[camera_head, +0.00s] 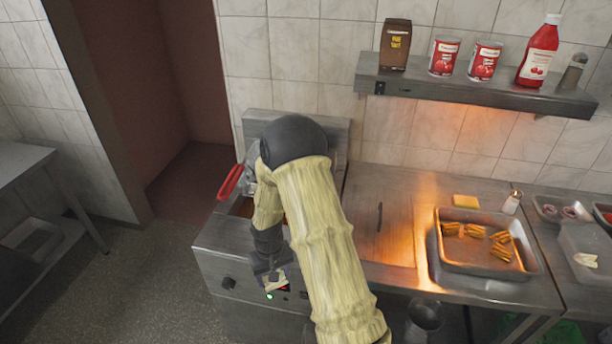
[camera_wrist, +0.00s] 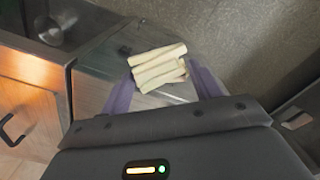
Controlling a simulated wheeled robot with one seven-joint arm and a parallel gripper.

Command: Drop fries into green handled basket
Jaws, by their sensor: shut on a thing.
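My gripper (camera_wrist: 160,74) is shut on a small bundle of pale fries (camera_wrist: 157,62), held between its two purple fingers in the wrist view. In the head view my gripper (camera_head: 268,272) hangs low at the front of the fryer (camera_head: 225,245), and the fries there are hard to make out. A red handle (camera_head: 230,182) sticks up at the fryer's left side. No green handled basket shows; my arm covers most of the fryer top, so it may be hidden there.
A steel tray (camera_head: 440,262) with golden fried pieces (camera_head: 500,238) stands on the right counter, beside a yellow block (camera_head: 466,201) and a shaker (camera_head: 512,202). A shelf (camera_head: 480,90) with cans and bottles hangs above. Open floor (camera_head: 120,270) lies left of the fryer.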

